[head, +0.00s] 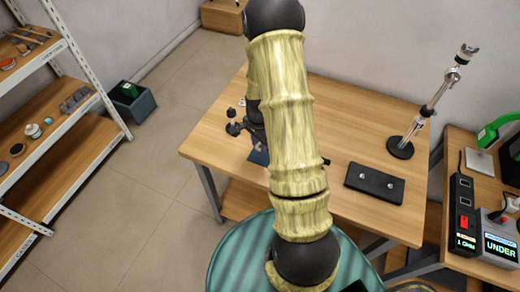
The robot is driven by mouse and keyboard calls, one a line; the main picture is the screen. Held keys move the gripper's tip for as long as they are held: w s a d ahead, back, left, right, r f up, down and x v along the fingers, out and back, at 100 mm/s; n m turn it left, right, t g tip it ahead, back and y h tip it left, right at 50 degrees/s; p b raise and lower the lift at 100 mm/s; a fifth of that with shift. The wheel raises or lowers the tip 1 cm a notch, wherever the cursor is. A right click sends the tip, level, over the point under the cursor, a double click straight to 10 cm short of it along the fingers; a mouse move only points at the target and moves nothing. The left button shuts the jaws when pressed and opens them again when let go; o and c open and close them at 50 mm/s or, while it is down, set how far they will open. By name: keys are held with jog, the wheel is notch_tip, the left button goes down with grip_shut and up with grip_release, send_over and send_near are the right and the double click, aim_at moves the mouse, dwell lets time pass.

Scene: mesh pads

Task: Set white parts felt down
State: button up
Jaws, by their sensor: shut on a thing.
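My own arm crosses the middle of the head view and covers most of my gripper (257,128). Only a dark sliver of the gripper shows at the arm's left edge, above the wooden table (215,140). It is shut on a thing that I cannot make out. I cannot pick out the white parts felt. A small dark blue patch (257,157) shows on the table just below, partly hidden by my arm.
Small black items (236,128) lie at the table's left. A black plate (375,183) with two pale knobs and a metal stand (400,147) are at the right. A green round surface (235,255) is in front. Shelves (60,115) stand left.

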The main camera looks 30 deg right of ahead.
aim_at(259, 156)
jog(key=shift+f, duration=0.25)
jog(key=shift+f, duration=0.1)
jog(key=shift+f+p, duration=0.45)
jog(key=shift+f, duration=1.55)
jog(key=shift+f, duration=0.15)
jog(key=o, duration=0.9)
notch_tip(259, 156, up, 12)
jog(key=b, duration=0.2)
jog(key=shift+r+b, duration=0.2)
jog(key=shift+b, duration=0.1)
